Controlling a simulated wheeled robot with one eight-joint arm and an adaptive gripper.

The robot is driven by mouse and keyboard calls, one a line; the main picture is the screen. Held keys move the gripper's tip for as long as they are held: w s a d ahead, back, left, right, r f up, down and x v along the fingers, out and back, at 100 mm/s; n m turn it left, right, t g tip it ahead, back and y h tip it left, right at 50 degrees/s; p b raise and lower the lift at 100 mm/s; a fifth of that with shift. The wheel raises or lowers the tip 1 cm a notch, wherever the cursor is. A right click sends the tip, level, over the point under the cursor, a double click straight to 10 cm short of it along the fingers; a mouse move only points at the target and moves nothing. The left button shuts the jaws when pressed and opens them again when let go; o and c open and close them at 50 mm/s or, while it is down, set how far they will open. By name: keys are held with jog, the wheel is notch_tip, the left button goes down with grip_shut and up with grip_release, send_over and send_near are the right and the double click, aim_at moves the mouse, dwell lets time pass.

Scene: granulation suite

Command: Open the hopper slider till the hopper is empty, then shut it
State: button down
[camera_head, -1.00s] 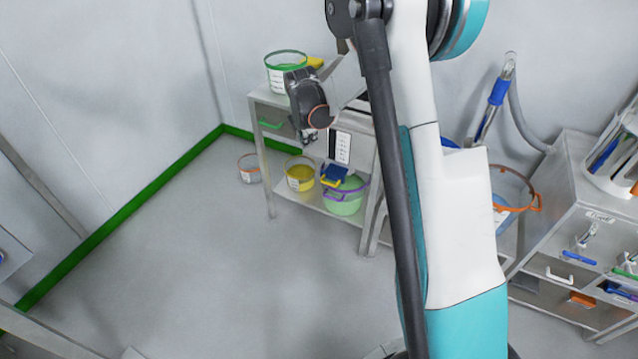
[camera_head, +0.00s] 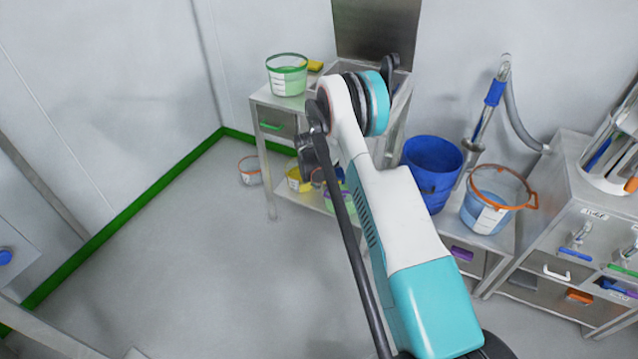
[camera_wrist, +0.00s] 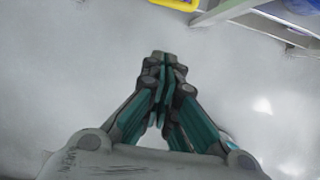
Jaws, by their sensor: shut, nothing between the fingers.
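The likely hopper is the grey metal box with a raised lid (camera_head: 375,28) at the back, its open top (camera_head: 345,72) partly in view. My arm covers its front, so the slider and the hopper's fill level cannot be seen in the head view. My gripper (camera_head: 318,180) hangs in front of the shelf below it, apart from the box as far as I can tell. In the wrist view my gripper (camera_wrist: 165,62) has its fingers together and empty, over bare floor. A yellow handle-like piece (camera_wrist: 176,3) shows at that view's top edge; I cannot tell what it belongs to.
A green-rimmed bucket (camera_head: 287,76) and a yellow item (camera_head: 315,66) stand on the cabinet top. A yellow bucket (camera_head: 299,178) is on the shelf below. A blue bin (camera_head: 430,172) and an orange-rimmed bucket (camera_head: 491,198) stand right. Floor at left is clear.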

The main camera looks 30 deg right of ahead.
jog(key=w+d+f+b, duration=0.4)
jog(key=d+f, duration=0.1)
jog(key=f, duration=0.3)
jog(key=shift+r, duration=0.1)
dwell(0.3)
